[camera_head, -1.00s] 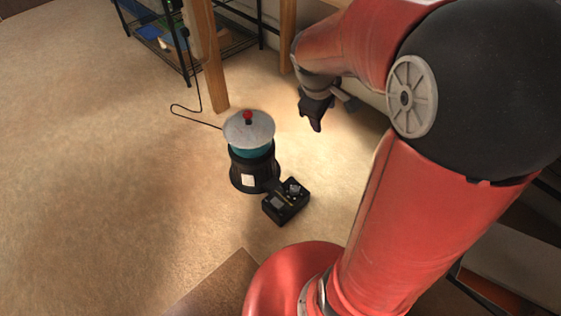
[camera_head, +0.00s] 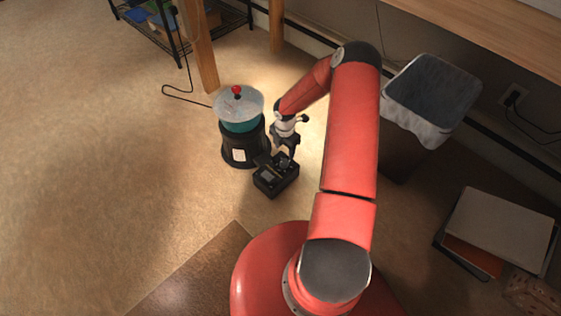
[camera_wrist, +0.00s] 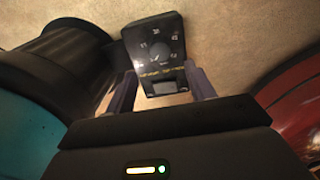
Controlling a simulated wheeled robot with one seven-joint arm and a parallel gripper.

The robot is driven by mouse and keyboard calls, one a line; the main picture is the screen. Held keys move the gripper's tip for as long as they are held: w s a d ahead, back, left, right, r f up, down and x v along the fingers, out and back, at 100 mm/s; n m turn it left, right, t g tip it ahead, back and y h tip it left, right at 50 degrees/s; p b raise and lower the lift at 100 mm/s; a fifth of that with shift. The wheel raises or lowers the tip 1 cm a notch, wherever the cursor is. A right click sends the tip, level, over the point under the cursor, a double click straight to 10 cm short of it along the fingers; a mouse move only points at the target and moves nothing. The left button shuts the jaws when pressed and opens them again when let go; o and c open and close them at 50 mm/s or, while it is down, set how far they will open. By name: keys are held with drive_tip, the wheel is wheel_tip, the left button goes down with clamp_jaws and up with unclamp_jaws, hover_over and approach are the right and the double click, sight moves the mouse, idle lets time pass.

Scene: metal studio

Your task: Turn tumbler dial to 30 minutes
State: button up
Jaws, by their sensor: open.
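The tumbler (camera_head: 240,112) stands on the floor, with a teal bowl, a clear lid, a red knob on top and a black base (camera_head: 238,149). Its black control box (camera_head: 268,182) sits at the base's front right. In the wrist view the box (camera_wrist: 172,26) shows a round dial (camera_wrist: 159,51) with numbers around it; its exact setting is too small to read. My gripper (camera_head: 286,156) is over the box, pointing down. In the wrist view my gripper (camera_wrist: 160,88) is open, its two fingers apart on either side of the box's near end, with nothing between them gripped.
A black cord (camera_head: 190,97) runs from the tumbler toward a wire shelf (camera_head: 180,30) at the back left. A wooden leg (camera_head: 200,50) stands behind the tumbler. A lined bin (camera_head: 420,110) and stacked boards (camera_head: 497,230) are at right. The floor at left is clear.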

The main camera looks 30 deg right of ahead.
sight(284, 161)
wheel_tip(284, 161, down, 8)
drive_tip(key=shift+r, duration=0.15)
drive_tip(key=shift+c, duration=0.4)
drive_tip(key=shift+b, duration=0.35)
drive_tip(key=c, duration=0.9)
